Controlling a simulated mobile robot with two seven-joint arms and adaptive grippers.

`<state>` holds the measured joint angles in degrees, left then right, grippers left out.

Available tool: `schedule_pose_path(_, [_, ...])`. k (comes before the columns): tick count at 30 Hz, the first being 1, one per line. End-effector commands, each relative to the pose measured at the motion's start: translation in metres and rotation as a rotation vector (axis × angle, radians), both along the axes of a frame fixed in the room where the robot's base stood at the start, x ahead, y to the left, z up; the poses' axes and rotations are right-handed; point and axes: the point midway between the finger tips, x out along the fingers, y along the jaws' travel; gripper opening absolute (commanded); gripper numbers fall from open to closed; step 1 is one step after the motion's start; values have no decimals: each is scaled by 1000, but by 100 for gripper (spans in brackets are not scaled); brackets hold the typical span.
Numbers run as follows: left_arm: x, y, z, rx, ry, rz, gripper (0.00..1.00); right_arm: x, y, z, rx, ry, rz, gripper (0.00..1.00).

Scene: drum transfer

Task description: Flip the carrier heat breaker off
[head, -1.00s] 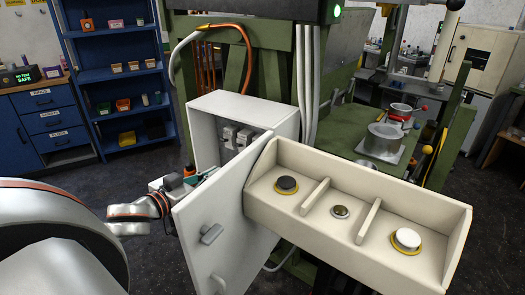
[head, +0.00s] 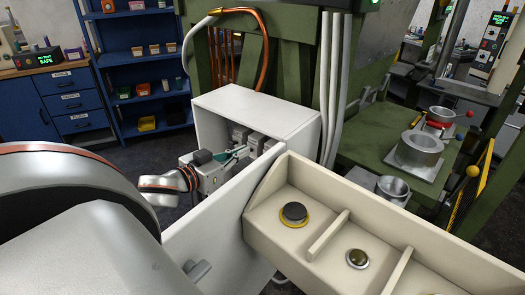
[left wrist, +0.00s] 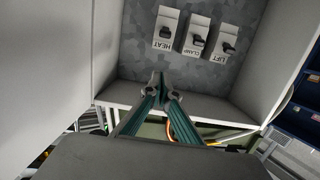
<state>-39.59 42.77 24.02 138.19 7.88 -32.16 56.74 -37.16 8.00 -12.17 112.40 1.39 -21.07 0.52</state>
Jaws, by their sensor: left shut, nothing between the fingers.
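The heat breaker (left wrist: 165,28) is the leftmost of three labelled breakers in the left wrist view, beside the clamp breaker (left wrist: 196,36) and the lift breaker (left wrist: 224,44). Each has a dark toggle; I cannot tell on from off. They sit inside an open white cabinet (head: 225,102). My left gripper (head: 241,151) reaches into the cabinet opening, its green fingers shut and empty. In the left wrist view its fingertips (left wrist: 159,86) are below the heat breaker and apart from it. In the head view the gripper partly hides the breakers. My right gripper is out of view.
The open cabinet door (head: 215,225) stands close beside my left arm. A beige button panel (head: 305,246) with several buttons stands right of it. Grey conduits (head: 337,85) run up beside the cabinet. A green press table (head: 367,150) is at the right.

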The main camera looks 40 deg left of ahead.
Motion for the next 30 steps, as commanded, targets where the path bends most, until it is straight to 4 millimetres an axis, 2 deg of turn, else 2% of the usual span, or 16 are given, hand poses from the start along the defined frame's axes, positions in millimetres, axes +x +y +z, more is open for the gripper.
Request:
schedule_pose_path(8, [1,0,0,0,0,0,0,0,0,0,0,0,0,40])
schedule_pose_path(13, [10,1,-2,2,-1,0,0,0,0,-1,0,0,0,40])
schedule_pose_path(30, [82,4,-12,2,-2,1,0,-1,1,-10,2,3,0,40])
